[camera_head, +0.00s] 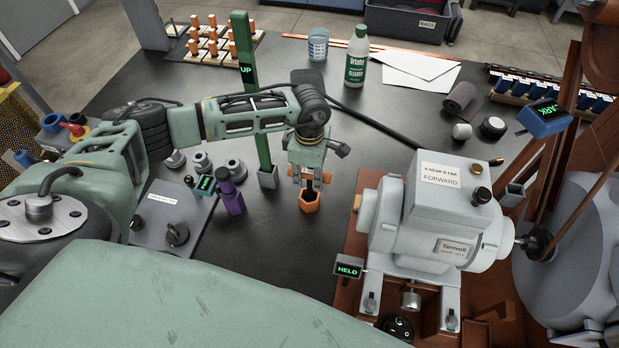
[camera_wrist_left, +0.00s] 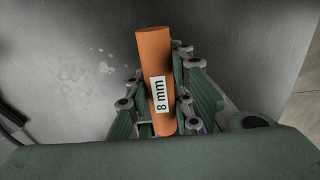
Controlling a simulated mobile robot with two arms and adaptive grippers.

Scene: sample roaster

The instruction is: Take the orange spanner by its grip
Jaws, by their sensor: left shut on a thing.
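The orange spanner (camera_wrist_left: 154,60) shows in the left wrist view as a round orange grip with a white "8 mm" label. My left gripper (camera_wrist_left: 163,100) has its fingers on both sides of this grip and is shut on it. In the head view my left gripper (camera_head: 311,178) points down at the dark bench. An orange six-sided hollow piece (camera_head: 310,202) shows just below its fingertips. I cannot tell whether that piece is the spanner's end or a separate holder, or whether it touches the bench. The gripper hides most of the spanner there. My right gripper is not in view.
A tall green "UP" post (camera_head: 243,60) stands close left of the gripper. A purple tool (camera_head: 230,196) and a knob panel (camera_head: 163,212) are further left. The grey machine (camera_head: 425,205) stands close on the right. A green-labelled bottle (camera_head: 356,58) is at the back.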

